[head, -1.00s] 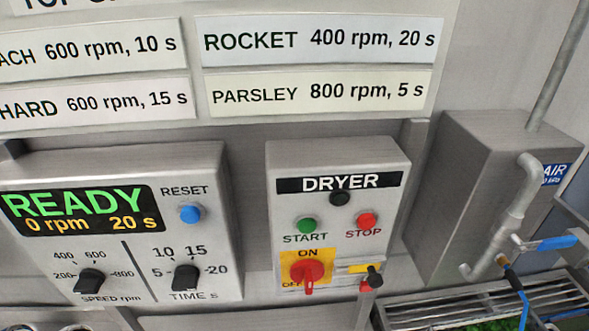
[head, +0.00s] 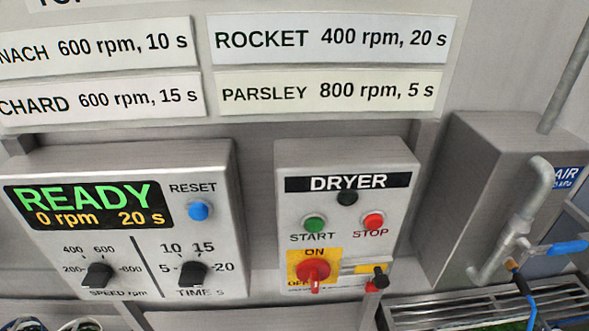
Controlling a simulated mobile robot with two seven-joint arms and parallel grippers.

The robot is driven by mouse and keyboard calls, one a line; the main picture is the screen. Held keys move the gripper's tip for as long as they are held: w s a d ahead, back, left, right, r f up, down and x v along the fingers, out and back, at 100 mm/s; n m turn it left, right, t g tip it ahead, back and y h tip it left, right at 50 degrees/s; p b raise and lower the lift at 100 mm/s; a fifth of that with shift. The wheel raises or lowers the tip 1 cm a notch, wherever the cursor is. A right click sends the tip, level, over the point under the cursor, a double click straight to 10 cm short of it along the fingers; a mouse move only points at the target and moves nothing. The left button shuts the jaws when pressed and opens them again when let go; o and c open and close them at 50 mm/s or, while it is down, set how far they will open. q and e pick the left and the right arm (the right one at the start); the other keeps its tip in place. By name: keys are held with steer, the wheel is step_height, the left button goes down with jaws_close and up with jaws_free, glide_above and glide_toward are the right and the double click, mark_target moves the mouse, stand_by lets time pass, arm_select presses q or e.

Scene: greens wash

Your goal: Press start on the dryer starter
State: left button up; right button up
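The dryer starter (head: 347,158) is a grey box in the middle right of the head view, labelled DRYER. Its green START button (head: 314,223) sits on the left and its red STOP button (head: 373,222) on the right. A dark round lamp or button (head: 347,197) is above them. Below is a red rotary switch (head: 313,270) on a yellow plate marked ON and OFF, its handle pointing down. A small black knob (head: 380,278) with a red piece is at its lower right. Neither gripper is in view, and nothing covers the buttons.
Left is a control box (head: 120,150) with display READY, 0 rpm, 20 s, a blue RESET button (head: 198,211), a speed knob (head: 98,275) and a time knob (head: 192,273). Right are a grey cabinet, a pipe (head: 522,215) with blue-handled valve (head: 567,248), and a slatted rack (head: 480,312).

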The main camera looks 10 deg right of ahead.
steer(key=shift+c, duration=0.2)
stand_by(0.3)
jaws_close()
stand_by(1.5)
